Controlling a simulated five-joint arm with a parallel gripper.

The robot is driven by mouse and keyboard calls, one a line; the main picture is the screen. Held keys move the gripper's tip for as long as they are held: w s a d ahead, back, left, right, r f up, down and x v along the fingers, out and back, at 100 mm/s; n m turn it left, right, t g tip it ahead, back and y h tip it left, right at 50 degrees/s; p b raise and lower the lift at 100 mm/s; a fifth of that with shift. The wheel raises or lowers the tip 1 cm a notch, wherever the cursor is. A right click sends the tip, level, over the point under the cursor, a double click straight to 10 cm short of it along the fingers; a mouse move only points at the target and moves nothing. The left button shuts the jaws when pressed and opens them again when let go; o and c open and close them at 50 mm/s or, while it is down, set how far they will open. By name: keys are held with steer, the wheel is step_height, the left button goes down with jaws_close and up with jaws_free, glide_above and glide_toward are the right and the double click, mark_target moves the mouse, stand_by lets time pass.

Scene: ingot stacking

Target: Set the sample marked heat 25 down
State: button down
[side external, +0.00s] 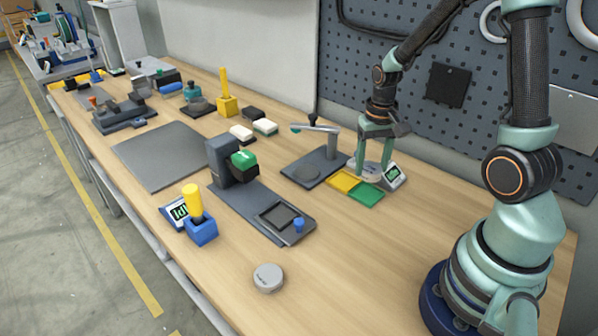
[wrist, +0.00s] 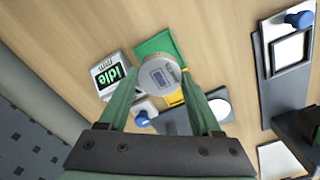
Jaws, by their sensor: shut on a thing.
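A round grey sample (wrist: 160,75) with a label shows between my fingertips in the wrist view. The label's writing is too small to read. My gripper (wrist: 161,78) is shut on this sample, and it points down. In the side external view my gripper (side external: 373,165) is low at the back of the bench, by the yellow and green pads. The sample is hard to make out there. In the wrist view the green pad (wrist: 151,45) and part of the yellow pad (wrist: 178,99) lie below the sample. Another round grey sample (side external: 268,277) lies alone on the bench front.
A white display box (side external: 394,176) stands right of my gripper; it reads "idle rpm" in the wrist view (wrist: 113,76). A dark machine base with an overhead arm (side external: 323,157) is to the left. A dark press (side external: 236,168) stands farther left. Bare bench lies in front of the pads.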

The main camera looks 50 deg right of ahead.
mark_target(366, 194)
steer(key=shift+f, duration=2.8)
steer(key=shift+f, duration=0.1)
steer(key=shift+c, duration=0.4)
jaws_free()
